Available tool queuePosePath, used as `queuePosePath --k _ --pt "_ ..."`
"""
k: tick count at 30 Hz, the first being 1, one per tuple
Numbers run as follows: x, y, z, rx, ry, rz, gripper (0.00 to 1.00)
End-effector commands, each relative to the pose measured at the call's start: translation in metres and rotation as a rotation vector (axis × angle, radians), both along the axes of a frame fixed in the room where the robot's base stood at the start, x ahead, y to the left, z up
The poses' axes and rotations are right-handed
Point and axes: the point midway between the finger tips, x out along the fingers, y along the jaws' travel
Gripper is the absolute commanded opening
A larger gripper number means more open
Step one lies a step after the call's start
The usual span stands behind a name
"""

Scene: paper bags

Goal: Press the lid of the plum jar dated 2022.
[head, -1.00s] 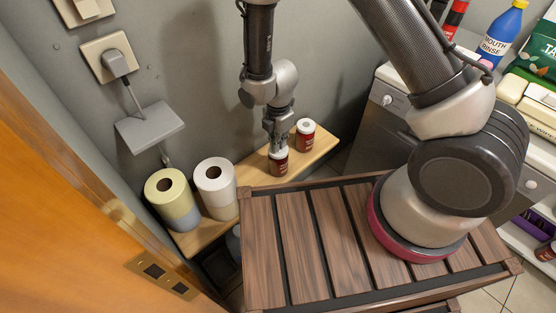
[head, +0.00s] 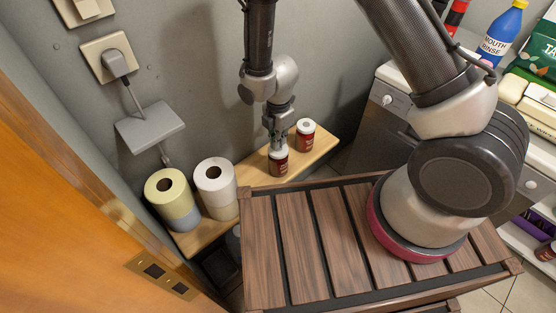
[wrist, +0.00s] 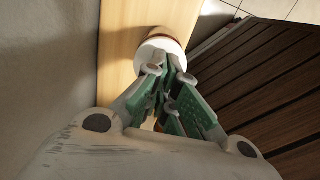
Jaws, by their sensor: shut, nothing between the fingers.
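Two small jars with white lids and dark red labels stand upright on a narrow wooden shelf. The nearer jar (head: 278,166) is directly below my gripper (head: 277,146); the other jar (head: 305,136) stands behind it to the right. The label writing and dates are too small to read. My gripper is shut and empty, pointing down. In the wrist view its fingertips (wrist: 167,65) overlap the near edge of a round white lid (wrist: 160,47). I cannot tell whether they touch the lid or hover just above it.
Two paper rolls (head: 215,184) (head: 172,195) stand on the left of the shelf (head: 322,146). A slatted dark wooden top (head: 300,245) lies in front. A grey wall is close behind, with a small grey wall ledge (head: 150,127) at left.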

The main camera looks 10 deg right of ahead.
Motion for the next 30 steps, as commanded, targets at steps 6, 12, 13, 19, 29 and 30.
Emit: queuePosePath --k 6,12,13,19,29,30 --pt "0.0 0.0 0.009 0.0 0.0 0.0 0.0" --pt "0.0 0.0 0.009 0.0 0.0 0.0 0.0" --pt "0.0 0.0 0.01 0.0 0.0 0.0 0.0" --pt "0.001 0.001 0.027 0.002 -0.002 0.0 0.0" --pt "0.0 0.0 0.062 0.001 -0.002 0.0 0.0" --pt "0.0 0.0 0.065 0.001 -0.002 0.0 0.0"
